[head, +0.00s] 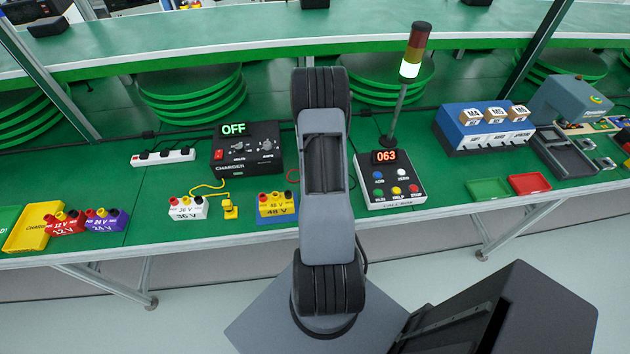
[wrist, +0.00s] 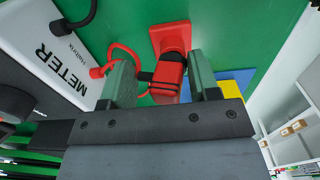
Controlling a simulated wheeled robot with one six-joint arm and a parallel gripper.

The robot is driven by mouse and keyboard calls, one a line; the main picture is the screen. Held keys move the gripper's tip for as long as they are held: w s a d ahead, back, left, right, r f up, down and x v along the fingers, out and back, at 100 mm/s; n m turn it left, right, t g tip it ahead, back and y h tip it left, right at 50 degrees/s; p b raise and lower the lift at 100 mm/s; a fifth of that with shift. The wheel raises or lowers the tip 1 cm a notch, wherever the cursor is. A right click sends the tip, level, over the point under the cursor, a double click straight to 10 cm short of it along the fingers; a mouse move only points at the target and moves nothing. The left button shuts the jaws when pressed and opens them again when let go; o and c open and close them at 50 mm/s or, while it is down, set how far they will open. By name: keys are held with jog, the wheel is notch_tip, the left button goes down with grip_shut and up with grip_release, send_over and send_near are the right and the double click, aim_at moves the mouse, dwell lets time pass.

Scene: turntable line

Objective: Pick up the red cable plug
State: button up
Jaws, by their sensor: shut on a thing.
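The red cable plug (wrist: 168,76) shows in the wrist view, between the two green fingers of my gripper (wrist: 160,74). My gripper is shut on it. A red block or base (wrist: 172,38) on the green bench lies right behind the plug; I cannot tell whether the plug still touches it. A thin red cable (wrist: 126,51) curves from a socket on the white meter box (wrist: 55,55) toward the plug. In the head view my arm hides the plug and my gripper; only a bit of red cable (head: 292,176) shows beside the arm.
The charger (head: 247,152) reads OFF. The blue and yellow 48 V battery (head: 277,206) stands left of my arm, with a yellow plug (head: 230,208) and the white 36 V battery (head: 187,208) farther left. The call box (head: 390,180) with its lamp pole (head: 401,100) stands close on the right.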

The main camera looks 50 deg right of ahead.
jog(key=shift+s+a+f, duration=0.15)
jog(key=shift+s+a, duration=0.05)
jog(key=shift+s, duration=0.05)
jog(key=shift+r, duration=0.2)
jog(key=shift+c, duration=0.8)
jog(key=r, duration=0.1)
jog(key=r+b, duration=0.1)
jog(key=r, duration=0.1)
jog(key=shift+s+a+r+b, duration=0.2)
jog(key=shift+s+r+b, duration=0.05)
jog(key=shift+b, duration=0.05)
jog(key=c, duration=0.3)
jog(key=s+r, duration=0.1)
jog(key=s+a+r, duration=0.1)
jog(key=r, duration=0.1)
jog(key=s+a+r, duration=0.1)
jog(key=r, duration=0.1)
jog(key=shift+s+a+b, duration=0.1)
jog(key=shift+a+b, duration=0.1)
jog(key=shift+b, duration=0.2)
jog(key=shift+c, duration=0.2)
jog(key=s+a+r+b, duration=0.1)
jog(key=s+a+r, duration=0.3)
jog(key=s, duration=0.3)
jog(key=shift+s+a+r, duration=0.15)
jog(key=shift+a, duration=0.6)
